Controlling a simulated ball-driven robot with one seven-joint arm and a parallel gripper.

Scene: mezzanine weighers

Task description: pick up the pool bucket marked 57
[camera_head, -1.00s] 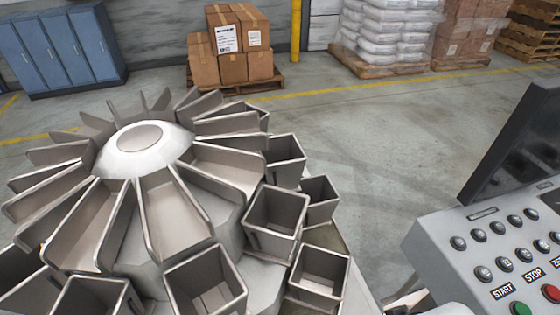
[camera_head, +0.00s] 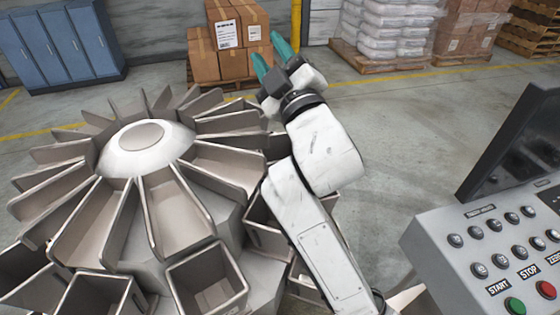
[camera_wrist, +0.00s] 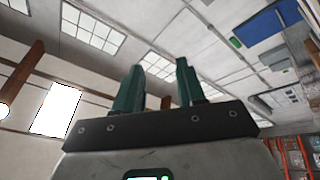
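Several open-topped grey metal buckets ring the weigher; one stands at the front (camera_head: 208,285) and one at front left (camera_head: 103,297). Another bucket (camera_head: 264,238) is partly behind my arm, and more on the right side are largely covered by it. I can read no number 57 on any bucket. My gripper (camera_head: 271,54), with teal fingers, is raised above and beyond the right side of the weigher, pointing up. In the wrist view its two fingers (camera_wrist: 159,85) stand apart with nothing between them.
The weigher's cone (camera_head: 140,150) and radial metal troughs fill the left. A control panel (camera_head: 500,255) with buttons and a dark screen (camera_head: 525,145) stands at right. Boxes on a pallet (camera_head: 230,40) are behind. Open floor lies between. The wrist view shows ceiling and windows.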

